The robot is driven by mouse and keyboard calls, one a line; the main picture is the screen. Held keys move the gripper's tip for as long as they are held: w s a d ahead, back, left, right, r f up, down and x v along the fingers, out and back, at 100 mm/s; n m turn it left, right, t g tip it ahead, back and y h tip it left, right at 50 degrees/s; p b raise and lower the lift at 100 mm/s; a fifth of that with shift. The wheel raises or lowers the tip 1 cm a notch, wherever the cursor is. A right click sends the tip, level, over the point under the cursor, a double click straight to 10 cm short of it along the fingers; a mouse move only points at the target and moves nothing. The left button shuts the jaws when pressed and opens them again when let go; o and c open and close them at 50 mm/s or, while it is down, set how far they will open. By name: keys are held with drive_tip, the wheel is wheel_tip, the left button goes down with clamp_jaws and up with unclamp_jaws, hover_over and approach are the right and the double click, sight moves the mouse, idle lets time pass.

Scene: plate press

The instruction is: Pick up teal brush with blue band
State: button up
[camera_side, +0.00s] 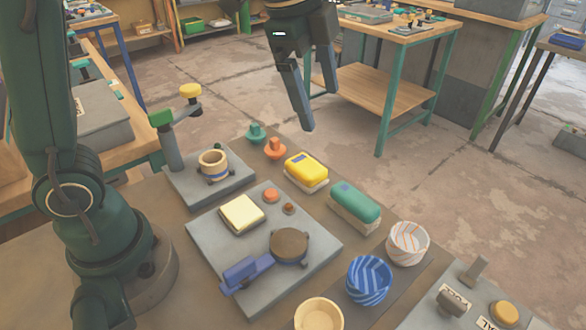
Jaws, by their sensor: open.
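The teal brush (354,202) lies on the table at the right of the middle, with a teal rounded top, a small blue band and a pale lower part. A similar yellow brush (306,170) with a blue patch lies just behind and left of it. My gripper (320,112) hangs above the far edge of the table, up and left of the teal brush. Its two fingers point down, apart and empty. It touches neither brush.
A grey plate (215,247) holds a yellow block, a brown disc and a blue handle. A striped blue bowl (369,279) and a striped white bowl (407,243) stand right of the teal brush. Orange (275,148) and teal (256,133) knobbed pieces sit at the far edge.

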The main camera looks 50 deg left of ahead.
sight(355, 196)
drive_tip(key=w+d+f+m+g, duration=0.1)
drive_tip(key=d+f, duration=0.1)
drive_tip(key=f, duration=0.4)
drive_tip(key=w+d+f+m+g, duration=0.1)
drive_tip(key=w+f, duration=0.1)
drive_tip(key=f, duration=0.4)
drive_tip(key=w+d+f+m+g, duration=0.1)
drive_tip(key=w+d+f+m, duration=0.1)
drive_tip(key=f, duration=0.5)
drive_tip(key=shift+d+g, duration=0.3)
drive_tip(key=shift+w+f, duration=0.1)
drive_tip(key=shift+f, duration=0.55)
clamp_jaws()
drive_tip(key=shift+r, duration=0.15)
